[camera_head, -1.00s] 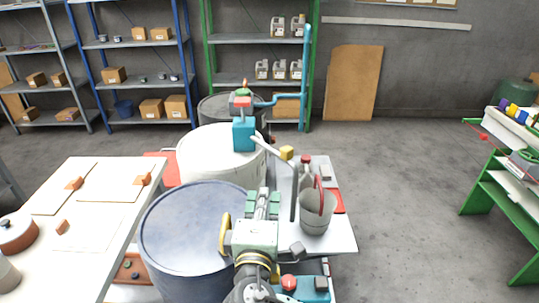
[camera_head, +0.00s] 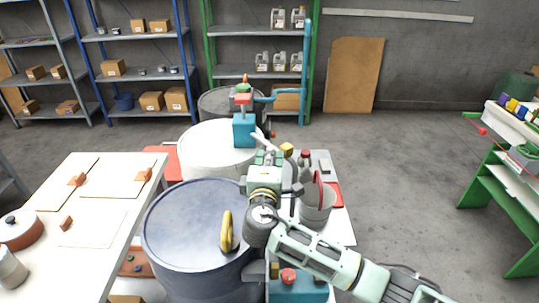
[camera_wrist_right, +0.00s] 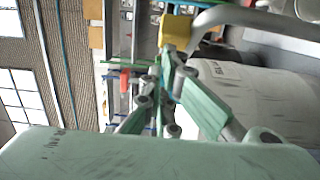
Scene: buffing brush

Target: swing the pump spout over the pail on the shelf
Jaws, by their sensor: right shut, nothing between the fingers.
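The pump (camera_head: 244,133) has a teal body and stands on the white drum (camera_head: 205,150). Its grey spout reaches right to a yellow block (camera_head: 287,149), partly hidden by my right gripper. The wrist view shows the grey curved spout (camera_wrist_right: 250,17) and the yellow block (camera_wrist_right: 174,31). The grey pail (camera_head: 315,210) with a red handle stands on the white shelf (camera_head: 343,232), right of and nearer than the yellow block. My right gripper (camera_head: 267,153) is shut and empty beside the spout; I cannot tell if it touches. It also shows in the wrist view (camera_wrist_right: 168,62). My left gripper is not visible.
A dark blue drum (camera_head: 190,225) with a yellow handle stands in front of the white drum. A white table (camera_head: 60,255) is at left. A red-topped bottle (camera_head: 305,158) stands behind the pail. A green rack (camera_head: 500,195) stands far right, with clear floor between.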

